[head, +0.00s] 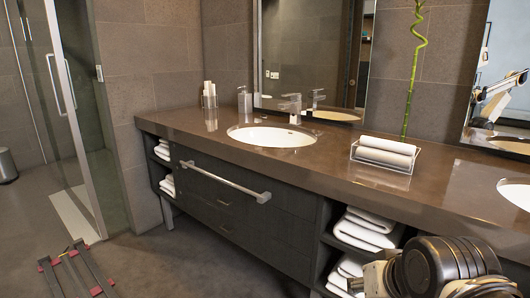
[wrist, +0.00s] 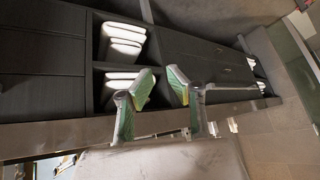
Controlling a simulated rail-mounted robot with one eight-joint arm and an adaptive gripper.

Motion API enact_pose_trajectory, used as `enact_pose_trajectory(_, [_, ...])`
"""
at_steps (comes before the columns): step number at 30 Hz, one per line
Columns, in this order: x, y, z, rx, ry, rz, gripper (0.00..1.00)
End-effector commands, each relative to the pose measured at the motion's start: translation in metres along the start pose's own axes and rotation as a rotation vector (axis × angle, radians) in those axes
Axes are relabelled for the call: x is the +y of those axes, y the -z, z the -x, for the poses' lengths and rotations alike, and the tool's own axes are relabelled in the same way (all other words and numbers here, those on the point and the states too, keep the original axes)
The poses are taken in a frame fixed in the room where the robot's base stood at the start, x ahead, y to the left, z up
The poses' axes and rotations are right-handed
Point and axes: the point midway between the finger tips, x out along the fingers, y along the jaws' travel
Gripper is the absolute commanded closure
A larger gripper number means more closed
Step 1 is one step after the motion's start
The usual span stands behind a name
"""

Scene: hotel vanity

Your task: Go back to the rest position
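My gripper (wrist: 162,86) shows in the wrist view with its two green-padded fingers apart and nothing between them. Behind it in that view is the dark vanity cabinet (wrist: 45,55), seen tilted, with folded white towels (wrist: 122,40) in its open shelves. In the head view, part of my arm (head: 440,268) is at the bottom right, in front of the cabinet's towel shelves. My fingers cannot be made out in the head view.
The brown countertop (head: 200,130) holds a white sink (head: 272,136), a clear tray of rolled towels (head: 384,155) and a soap dispenser (head: 244,100). A towel bar (head: 225,182) sticks out from the cabinet front. Rails (head: 75,272) lie on the floor at left.

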Motion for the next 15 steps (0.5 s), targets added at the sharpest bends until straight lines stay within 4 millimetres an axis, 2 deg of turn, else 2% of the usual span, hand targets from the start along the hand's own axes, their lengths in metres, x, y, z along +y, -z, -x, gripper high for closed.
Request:
enact_pose_trajectory(7, [0.016, -0.037, 0.013, -0.021, -0.053, 0.083, 0.84])
enact_pose_trajectory(15, [0.011, -0.008, 0.05, -0.021, -0.052, 0.084, 0.84])
